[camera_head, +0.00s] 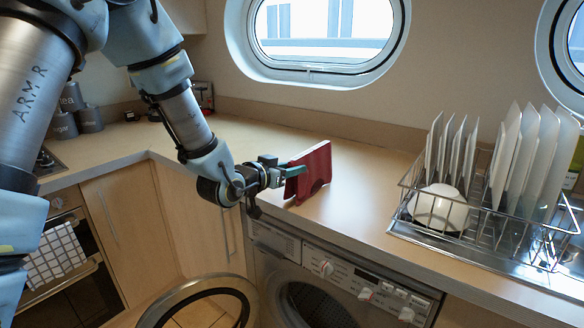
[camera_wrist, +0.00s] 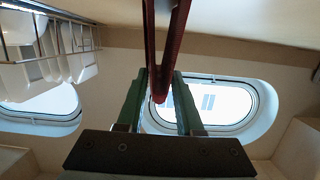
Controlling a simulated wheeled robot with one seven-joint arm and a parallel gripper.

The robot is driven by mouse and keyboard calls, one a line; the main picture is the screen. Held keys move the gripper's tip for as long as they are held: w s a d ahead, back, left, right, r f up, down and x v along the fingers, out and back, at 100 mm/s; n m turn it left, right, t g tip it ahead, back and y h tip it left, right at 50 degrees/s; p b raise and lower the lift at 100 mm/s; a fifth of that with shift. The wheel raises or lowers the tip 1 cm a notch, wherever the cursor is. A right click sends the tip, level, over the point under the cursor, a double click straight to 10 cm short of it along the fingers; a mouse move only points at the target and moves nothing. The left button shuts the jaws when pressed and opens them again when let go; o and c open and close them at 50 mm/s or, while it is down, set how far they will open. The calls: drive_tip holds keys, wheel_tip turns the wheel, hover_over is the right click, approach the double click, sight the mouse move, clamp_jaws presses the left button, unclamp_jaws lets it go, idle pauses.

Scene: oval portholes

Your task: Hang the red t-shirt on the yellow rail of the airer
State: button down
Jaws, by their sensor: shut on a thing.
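The red t-shirt (camera_head: 314,170) is a stiff-looking folded red piece at the counter's front edge, near the middle of the head view. My gripper (camera_head: 294,171) reaches it from the left and is shut on it with green fingers. In the wrist view the t-shirt (camera_wrist: 164,50) shows as a narrow red V between the two fingers of my gripper (camera_wrist: 158,92). I cannot tell whether its lower edge touches the counter. The airer and its yellow rail are not in view.
A wire dish rack (camera_head: 400,228) with several white plates and a bowl stands on the right of the counter (camera_head: 350,205). A washing machine (camera_head: 330,268) sits below, its round door (camera_head: 172,300) open. Canisters (camera_head: 88,118) stand back left. The counter behind the t-shirt is clear.

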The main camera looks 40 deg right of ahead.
drive_tip(key=shift+c, duration=2.4)
unclamp_jaws()
drive_tip(key=b+v, duration=0.3)
drive_tip(key=v, duration=0.7)
drive_tip(key=shift+a, duration=0.4)
